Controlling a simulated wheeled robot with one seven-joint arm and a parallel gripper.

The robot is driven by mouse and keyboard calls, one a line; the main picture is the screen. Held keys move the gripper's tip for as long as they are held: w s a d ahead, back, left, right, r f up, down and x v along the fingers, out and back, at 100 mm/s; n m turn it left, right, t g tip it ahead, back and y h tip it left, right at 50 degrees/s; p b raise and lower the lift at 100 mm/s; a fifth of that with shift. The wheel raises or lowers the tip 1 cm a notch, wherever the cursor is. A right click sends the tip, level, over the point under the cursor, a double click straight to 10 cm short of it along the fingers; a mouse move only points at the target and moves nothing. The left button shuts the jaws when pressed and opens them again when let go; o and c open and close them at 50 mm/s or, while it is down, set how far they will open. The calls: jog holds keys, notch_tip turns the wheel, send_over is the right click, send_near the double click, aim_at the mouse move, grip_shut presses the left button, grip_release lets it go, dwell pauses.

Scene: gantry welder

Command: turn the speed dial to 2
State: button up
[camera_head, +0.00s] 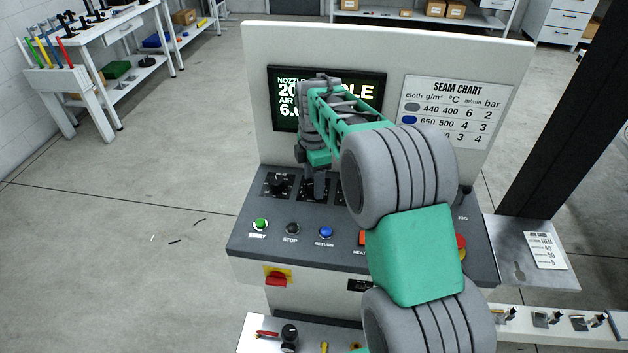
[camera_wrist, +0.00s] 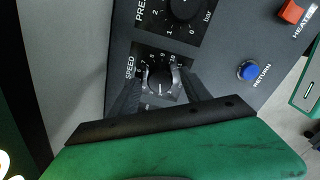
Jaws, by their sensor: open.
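The speed dial (camera_wrist: 160,78) is a dark round knob on a black plate marked SPEED in the wrist view. Its numbers on the upper side show; the rest of its scale is hidden or too small to read, and I cannot tell its setting for sure. My gripper (camera_wrist: 162,74) is open, with one dark finger on each side of the dial. I cannot tell whether the fingers touch it. In the head view my gripper (camera_head: 316,188) points down at the panel and hides most of this dial.
The pressure dial (camera_wrist: 186,6) sits beside the speed dial. Another dial (camera_head: 279,184) is left of my gripper. The green button (camera_head: 260,224), STOP button (camera_head: 292,229) and blue RETURN button (camera_head: 326,232) line the front. A display (camera_head: 284,108) and seam chart (camera_head: 454,109) stand behind.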

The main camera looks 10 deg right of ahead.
notch_tip(320, 180, up, 7)
jog(key=shift+r+b, duration=0.1)
jog(key=shift+b, duration=0.35)
jog(key=shift+r, duration=0.3)
jog(key=shift+s+r, duration=0.1)
jog(key=s+f+m+t, duration=0.1)
jog(key=s+f+m, duration=0.1)
jog(key=s+m, duration=0.7)
jog(key=s+f+m+t, duration=0.1)
jog(key=s+m+t, duration=0.1)
jog(key=s+m, duration=0.8)
jog(key=s, duration=0.4)
jog(key=shift+a+f+t, duration=0.2)
jog(key=shift+f+t, duration=0.1)
jog(key=shift+f, duration=0.1)
